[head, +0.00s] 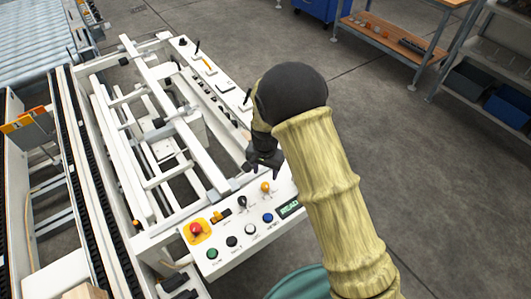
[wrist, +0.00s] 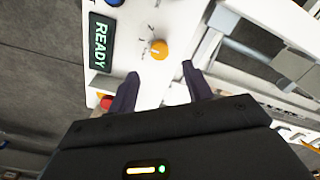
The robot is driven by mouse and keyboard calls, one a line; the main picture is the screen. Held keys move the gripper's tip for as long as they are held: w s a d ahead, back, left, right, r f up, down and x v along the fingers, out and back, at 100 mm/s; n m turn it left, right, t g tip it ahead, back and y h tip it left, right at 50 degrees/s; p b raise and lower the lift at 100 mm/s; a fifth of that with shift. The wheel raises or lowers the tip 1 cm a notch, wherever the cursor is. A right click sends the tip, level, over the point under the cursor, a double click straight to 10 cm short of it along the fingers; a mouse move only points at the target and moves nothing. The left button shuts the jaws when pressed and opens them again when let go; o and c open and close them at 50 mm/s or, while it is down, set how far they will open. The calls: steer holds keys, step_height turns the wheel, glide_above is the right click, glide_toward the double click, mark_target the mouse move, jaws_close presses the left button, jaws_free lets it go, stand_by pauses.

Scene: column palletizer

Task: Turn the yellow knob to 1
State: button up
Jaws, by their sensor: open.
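The yellow knob (head: 266,187) is on the white control panel (head: 227,252), near its upper edge, to the right of a black knob. In the wrist view the yellow knob (wrist: 159,49) lies ahead of and between my fingertips, with small marks on the panel beside it; the numbers are too small to read. My gripper (head: 263,163) is above the panel, just beyond the knob in the head view. In the wrist view my gripper (wrist: 158,72) has its two dark fingers apart with nothing between them. It appears apart from the knob.
A red emergency button (head: 196,229) on a yellow base, several push buttons and a READY display (head: 289,208) share the panel. The display also shows in the wrist view (wrist: 101,43). White frame bars (head: 178,118) stand behind the panel. Open floor (head: 440,200) lies to the right.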

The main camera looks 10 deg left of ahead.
step_height(320, 180, up, 10)
steer(key=shift+b, duration=0.35)
steer(key=shift+f, duration=0.15)
steer(key=d+r, duration=0.4)
steer(key=d, duration=0.6)
steer(key=s+d+r+t, duration=0.1)
steer(key=s+d+r, duration=0.1)
steer(key=s+d, duration=0.4)
steer(key=s+d+r+n+t, duration=0.1)
steer(key=s+d, duration=0.5)
steer(key=d, duration=0.7)
steer(key=shift+s+r+n+t+p, duration=0.3)
steer(key=shift+r+p, duration=0.15)
steer(key=shift+r, duration=0.15)
